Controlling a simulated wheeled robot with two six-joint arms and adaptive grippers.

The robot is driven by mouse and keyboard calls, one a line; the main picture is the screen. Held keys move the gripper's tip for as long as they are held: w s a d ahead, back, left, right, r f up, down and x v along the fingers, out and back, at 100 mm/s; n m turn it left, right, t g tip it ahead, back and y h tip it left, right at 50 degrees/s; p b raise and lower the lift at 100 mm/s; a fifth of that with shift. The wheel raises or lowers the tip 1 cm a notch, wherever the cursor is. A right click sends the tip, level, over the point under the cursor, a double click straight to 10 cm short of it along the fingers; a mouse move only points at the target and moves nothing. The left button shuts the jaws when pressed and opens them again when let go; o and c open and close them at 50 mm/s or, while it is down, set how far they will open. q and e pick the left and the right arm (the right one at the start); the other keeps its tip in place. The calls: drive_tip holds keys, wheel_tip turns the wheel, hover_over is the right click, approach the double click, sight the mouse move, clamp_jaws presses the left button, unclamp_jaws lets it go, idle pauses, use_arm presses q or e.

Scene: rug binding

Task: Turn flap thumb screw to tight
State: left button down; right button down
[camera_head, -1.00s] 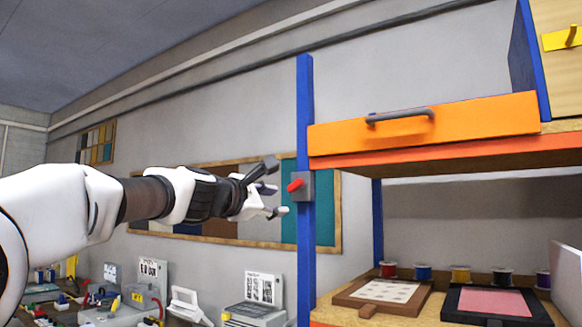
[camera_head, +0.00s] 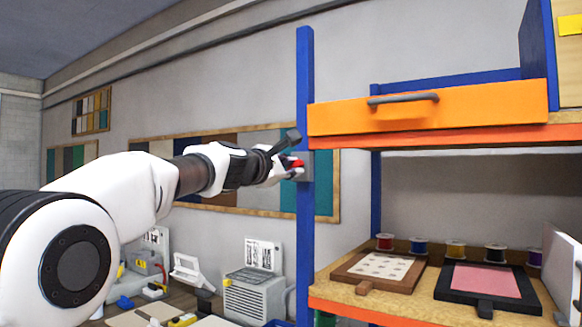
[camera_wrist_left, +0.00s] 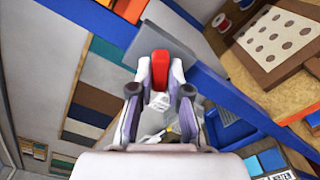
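The red thumb screw (camera_head: 297,164) sticks out from a small grey plate (camera_head: 308,168) on the blue upright post (camera_head: 305,90) of the shelf. My left gripper (camera_head: 291,166) is at the screw, reaching in from the left. In the left wrist view the red thumb screw (camera_wrist_left: 160,66) stands between the two fingertips (camera_wrist_left: 160,78), which lie close against its sides. The gripper looks shut on it; its contact is partly hidden. The flap cannot be made out for certain. My right gripper is not in view.
An orange drawer (camera_head: 430,115) with a grey handle is right of the post. Below it, a wooden shelf holds two framed boards (camera_head: 380,272) (camera_head: 487,290) and several thread spools (camera_head: 418,245). A cluttered bench with a grey machine (camera_head: 253,297) lies below my left arm.

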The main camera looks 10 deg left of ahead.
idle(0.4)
use_arm(q)
drive_tip(key=m+b, duration=0.1)
drive_tip(key=m, duration=0.2)
drive_tip(key=shift+b, duration=0.3)
drive_tip(key=shift+m+b, duration=0.5)
drive_tip(key=shift+m, duration=1.2)
drive_tip(key=c, duration=1.1)
unclamp_jaws()
drive_tip(key=shift+d, duration=0.15)
